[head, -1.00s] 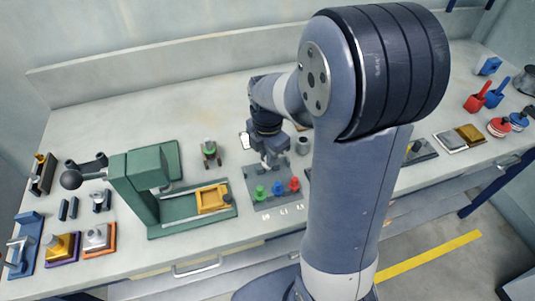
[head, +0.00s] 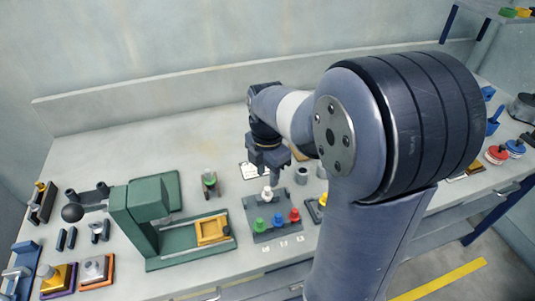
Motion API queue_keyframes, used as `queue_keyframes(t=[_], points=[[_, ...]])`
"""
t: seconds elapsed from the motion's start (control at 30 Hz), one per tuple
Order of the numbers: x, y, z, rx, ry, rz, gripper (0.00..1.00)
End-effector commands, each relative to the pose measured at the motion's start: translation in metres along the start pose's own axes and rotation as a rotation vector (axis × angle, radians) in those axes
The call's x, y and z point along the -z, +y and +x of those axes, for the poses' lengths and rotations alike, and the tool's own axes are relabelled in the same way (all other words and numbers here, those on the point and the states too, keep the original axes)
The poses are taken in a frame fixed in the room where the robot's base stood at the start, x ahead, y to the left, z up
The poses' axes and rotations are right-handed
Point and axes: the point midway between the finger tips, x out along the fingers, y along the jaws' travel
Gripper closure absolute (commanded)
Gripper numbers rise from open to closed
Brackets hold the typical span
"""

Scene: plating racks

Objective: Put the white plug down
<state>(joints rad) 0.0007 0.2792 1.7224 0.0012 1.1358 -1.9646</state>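The white plug (head: 267,194) stands upright at the back of a grey block (head: 285,236). Green (head: 261,225), blue (head: 278,219) and red (head: 294,215) plugs stand along the front of the same block. My gripper (head: 272,182) points down just above and behind the white plug. Its fingers are small and dark here, and I cannot tell how far apart they are or whether they touch the plug.
A green press (head: 140,215) with a yellow block (head: 212,230) stands left of the grey block. A small green-topped part (head: 209,182) and a grey cylinder (head: 302,175) stand nearby. My arm hides much of the bench's right side.

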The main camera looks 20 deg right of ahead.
Motion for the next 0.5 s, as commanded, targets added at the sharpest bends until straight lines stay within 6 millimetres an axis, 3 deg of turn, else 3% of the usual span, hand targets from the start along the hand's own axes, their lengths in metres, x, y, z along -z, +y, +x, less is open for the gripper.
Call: queue_keyframes(t=[0.2, 0.5], points=[[0.000, 0.000, -0.045, -0.003, -0.001, 0.000, 0.65], [0.000, 0.000, -0.069, 0.001, 0.000, 0.000, 0.65]])
